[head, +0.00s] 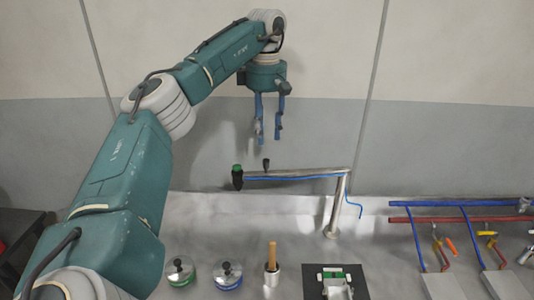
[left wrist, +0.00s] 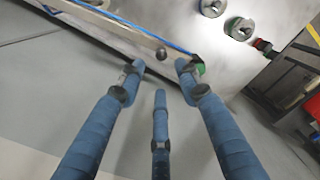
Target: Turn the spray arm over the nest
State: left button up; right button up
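The spray arm (head: 300,174) is a silver horizontal bar with a blue hose, carried by an upright post (head: 336,215) on the steel bench. Its left end has a green and black head (head: 238,176), and a small black knob (head: 266,163) stands up near that end. My left gripper (head: 269,139) points down above the knob, open and empty, with a gap between. In the left wrist view the knob (left wrist: 161,53) shows between the spread blue fingers (left wrist: 159,75). A black plate with a green and white part (head: 336,276), probably the nest, lies right of the spray arm's head, nearer me. My right gripper is out of view.
Two round lidded pots (head: 228,272) and a wooden-handled tool in a cup (head: 272,268) stand at the bench front. Blue and red pipes (head: 460,204) with valves are at the right. A grey wall is behind. The air around the gripper is clear.

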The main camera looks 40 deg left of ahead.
aim_at(266, 159)
pick_arm(q)
jog(key=shift+s+f, duration=0.15)
jog(key=shift+f, duration=0.4)
notch_tip(266, 159, down, 8)
jog(key=p, duration=0.3)
jog(key=shift+f, duration=0.15)
jog(key=shift+d+f, duration=0.15)
jog(key=shift+f, duration=0.3)
jog(key=shift+s, duration=0.1)
grip_shut()
